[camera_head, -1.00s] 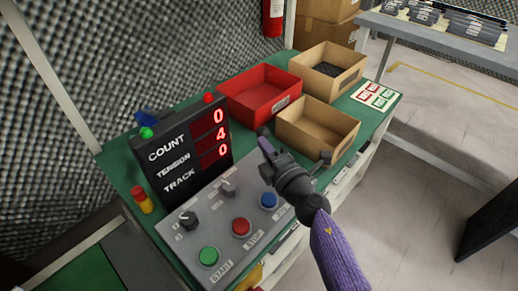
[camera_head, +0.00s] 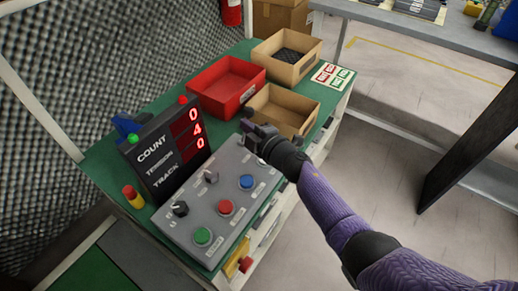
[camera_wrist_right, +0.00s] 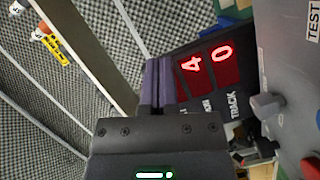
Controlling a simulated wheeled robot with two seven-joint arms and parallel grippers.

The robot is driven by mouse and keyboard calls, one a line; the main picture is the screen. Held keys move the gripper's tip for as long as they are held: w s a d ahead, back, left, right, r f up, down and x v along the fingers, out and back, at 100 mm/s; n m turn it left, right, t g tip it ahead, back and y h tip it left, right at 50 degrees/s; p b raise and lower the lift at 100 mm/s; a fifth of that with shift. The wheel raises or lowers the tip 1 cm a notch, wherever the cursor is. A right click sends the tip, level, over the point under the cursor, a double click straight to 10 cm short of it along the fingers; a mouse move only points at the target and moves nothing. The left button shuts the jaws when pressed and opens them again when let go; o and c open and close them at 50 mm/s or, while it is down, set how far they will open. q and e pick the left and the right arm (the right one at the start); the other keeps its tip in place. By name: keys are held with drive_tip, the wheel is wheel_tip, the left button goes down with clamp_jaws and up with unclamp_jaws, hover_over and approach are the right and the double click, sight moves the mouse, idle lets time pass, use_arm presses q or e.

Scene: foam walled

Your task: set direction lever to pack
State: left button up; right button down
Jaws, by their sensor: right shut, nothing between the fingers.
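The grey control panel (camera_head: 204,222) lies on the green table and carries two dark knobs with light pointers, one upper (camera_head: 211,177) and one lower left (camera_head: 180,208). Their labels are too small to read, so I cannot tell which is the direction lever. Green (camera_head: 202,236), red (camera_head: 225,207) and blue (camera_head: 247,181) buttons sit along its front. My right gripper (camera_head: 246,128) is shut and empty, above the table beyond the blue button, apart from the knobs. Its closed fingers (camera_wrist_right: 158,83) point towards the display in the wrist view, with a grey knob (camera_wrist_right: 266,105) to their right. My left gripper is out of view.
The black display (camera_head: 172,152) stands behind the panel. A red bin (camera_head: 226,84) and cardboard bins (camera_head: 287,55) stand on the table beyond my gripper. A red and yellow post (camera_head: 133,197) stands left of the panel. Open floor lies right of the table.

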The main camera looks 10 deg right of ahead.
use_arm(q)
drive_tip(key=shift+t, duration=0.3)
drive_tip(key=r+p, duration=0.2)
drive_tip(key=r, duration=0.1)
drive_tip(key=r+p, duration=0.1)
drive_tip(key=p, duration=0.1)
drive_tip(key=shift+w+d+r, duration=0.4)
use_arm(e)
drive_tip(key=v, duration=1)
drive_tip(key=shift+s+r, duration=0.25)
drive_tip(key=shift+r, duration=0.1)
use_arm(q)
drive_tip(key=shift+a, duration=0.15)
